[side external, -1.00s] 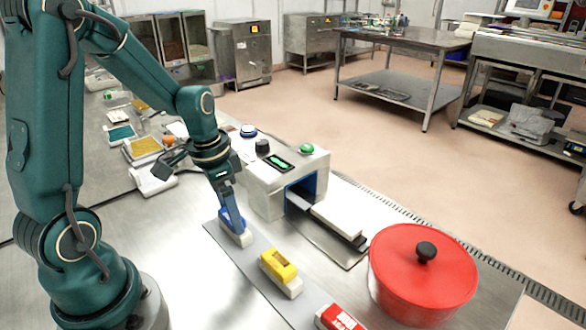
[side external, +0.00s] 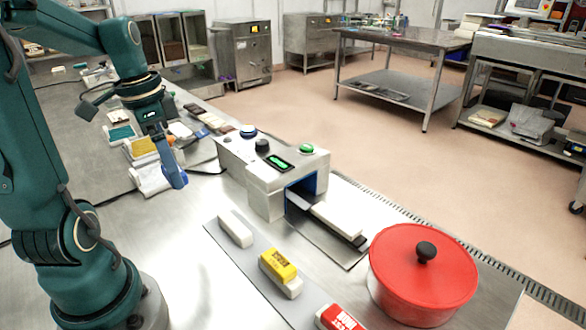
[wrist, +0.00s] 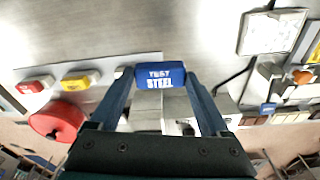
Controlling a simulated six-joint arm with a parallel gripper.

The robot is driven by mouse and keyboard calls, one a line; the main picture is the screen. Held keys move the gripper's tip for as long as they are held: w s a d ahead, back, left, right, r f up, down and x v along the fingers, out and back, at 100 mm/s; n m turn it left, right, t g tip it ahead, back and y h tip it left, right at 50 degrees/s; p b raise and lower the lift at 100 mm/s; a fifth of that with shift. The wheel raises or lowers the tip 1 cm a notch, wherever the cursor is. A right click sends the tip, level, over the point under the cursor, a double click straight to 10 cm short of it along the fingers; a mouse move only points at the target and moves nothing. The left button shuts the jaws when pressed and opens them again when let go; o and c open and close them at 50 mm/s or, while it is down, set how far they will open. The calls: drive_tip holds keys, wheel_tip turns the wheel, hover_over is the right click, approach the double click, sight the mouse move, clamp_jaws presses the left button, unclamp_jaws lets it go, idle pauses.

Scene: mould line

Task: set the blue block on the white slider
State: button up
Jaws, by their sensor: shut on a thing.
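The blue block (wrist: 160,76), lettered "TEST STEEL", is held between the two fingers of my gripper (wrist: 157,82) in the wrist view. In the side view my gripper (side external: 174,180) points down with the blue block at its tips, raised above the bench, left of the grey machine. The white slider (side external: 337,219) is a long white bar on a dark rail, sticking out of the machine's blue-lined opening. Its top is bare. My gripper is well to the left of it and apart from it. I cannot clearly make out the slider in the wrist view.
The grey machine (side external: 265,176) with knobs stands between my gripper and the slider. A bare white base (side external: 235,229), a yellow block (side external: 278,264) and a red block (side external: 340,318) lie along a grey strip. A red lidded pot (side external: 422,280) stands close right of the slider.

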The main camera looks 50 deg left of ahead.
drive_tip(key=shift+s+a+r+n, duration=0.6)
drive_tip(key=shift+s+a+r, duration=0.2)
drive_tip(key=shift+a, duration=0.1)
drive_tip(key=w+a+r+n, duration=0.3)
drive_tip(key=w, duration=0.5)
drive_tip(key=w+d, duration=0.5)
drive_tip(key=w, duration=0.4)
drive_tip(key=shift+f, duration=0.15)
drive_tip(key=shift+m, duration=0.4)
drive_tip(key=w+d, duration=0.2)
drive_tip(key=w+d+f, duration=0.1)
drive_tip(key=w+d, duration=0.1)
drive_tip(key=d, duration=0.1)
drive_tip(key=w+d+f, duration=0.1)
drive_tip(key=w+d, duration=0.1)
drive_tip(key=shift+d+f, duration=0.15)
drive_tip(key=shift+d, duration=0.2)
drive_tip(key=w+d+f+m, duration=0.1)
drive_tip(key=d+f+m, duration=0.3)
drive_tip(key=d, duration=0.7)
drive_tip(key=shift+n, duration=0.5)
drive_tip(key=shift+w+f, duration=0.15)
drive_tip(key=shift+f, duration=3.25)
